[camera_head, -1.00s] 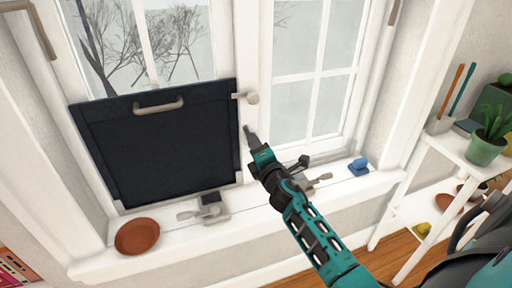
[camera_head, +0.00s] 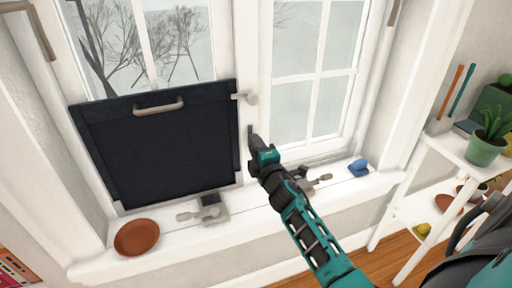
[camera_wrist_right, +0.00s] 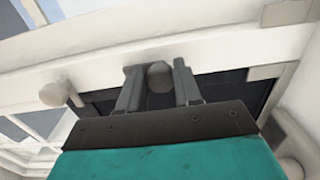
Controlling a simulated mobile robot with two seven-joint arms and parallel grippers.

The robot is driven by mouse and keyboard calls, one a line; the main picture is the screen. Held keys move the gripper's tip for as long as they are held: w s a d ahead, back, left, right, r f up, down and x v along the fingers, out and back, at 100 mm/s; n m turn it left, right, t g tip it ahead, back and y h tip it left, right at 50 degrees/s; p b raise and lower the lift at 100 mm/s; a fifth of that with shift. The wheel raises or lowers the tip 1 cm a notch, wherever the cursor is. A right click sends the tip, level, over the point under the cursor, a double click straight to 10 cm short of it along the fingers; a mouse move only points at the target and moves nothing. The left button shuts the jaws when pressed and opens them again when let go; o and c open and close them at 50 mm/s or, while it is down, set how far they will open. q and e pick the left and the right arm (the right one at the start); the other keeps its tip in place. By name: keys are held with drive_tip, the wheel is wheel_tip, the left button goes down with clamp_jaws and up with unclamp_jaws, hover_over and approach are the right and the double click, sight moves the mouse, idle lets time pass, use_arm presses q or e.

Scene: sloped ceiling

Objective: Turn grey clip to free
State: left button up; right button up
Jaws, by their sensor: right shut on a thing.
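A dark panel (camera_head: 160,150) with a handle (camera_head: 160,106) covers the lower left window pane. A light grey clip with a round knob (camera_head: 251,98) lies across its upper right edge. My right gripper (camera_head: 251,135) is below it, at the white middle post. In the wrist view my right gripper (camera_wrist_right: 158,88) has its fingers on both sides of a rounded grey knob (camera_wrist_right: 160,75), apparently of a grey clip. The gripper mostly hides this clip in the head view. Another knob (camera_wrist_right: 60,92) shows left of the fingers. My left gripper is not in view.
A terracotta saucer (camera_head: 136,237), a grey latch (camera_head: 207,210) and a blue object (camera_head: 358,167) are on the white sill (camera_head: 245,224). A white shelf (camera_head: 462,150) with plants stands at the right. The air before the panel is clear.

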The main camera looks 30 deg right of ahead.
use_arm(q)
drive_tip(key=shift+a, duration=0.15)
use_arm(e)
drive_tip(key=o, duration=1)
drive_tip(key=shift+o, duration=0.2)
drive_tip(key=shift+s, duration=0.1)
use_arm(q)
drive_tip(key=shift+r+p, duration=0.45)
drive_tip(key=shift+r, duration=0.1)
use_arm(e)
drive_tip(key=v, duration=1.2)
drive_tip(key=shift+s+a, duration=0.15)
drive_tip(key=shift+s, duration=0.2)
use_arm(q)
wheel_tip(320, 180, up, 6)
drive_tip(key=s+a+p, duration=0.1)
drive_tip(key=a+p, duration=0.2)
drive_tip(key=p, duration=0.7)
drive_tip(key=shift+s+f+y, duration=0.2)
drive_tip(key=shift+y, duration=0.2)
use_arm(e)
drive_tip(key=s+a+f+m+g+y, duration=0.2)
drive_tip(key=s+a+m+g+y, duration=0.1)
drive_tip(key=s+a+m, duration=0.3)
drive_tip(key=s+a+f+m+g+y, duration=0.2)
drive_tip(key=s+a+m+g+y, duration=0.1)
drive_tip(key=s+a+m, duration=0.3)
drive_tip(key=shift+s+a+f+m+g, duration=0.3)
drive_tip(key=shift+s+a+f+g, duration=0.1)
drive_tip(key=shift+a, duration=0.8)
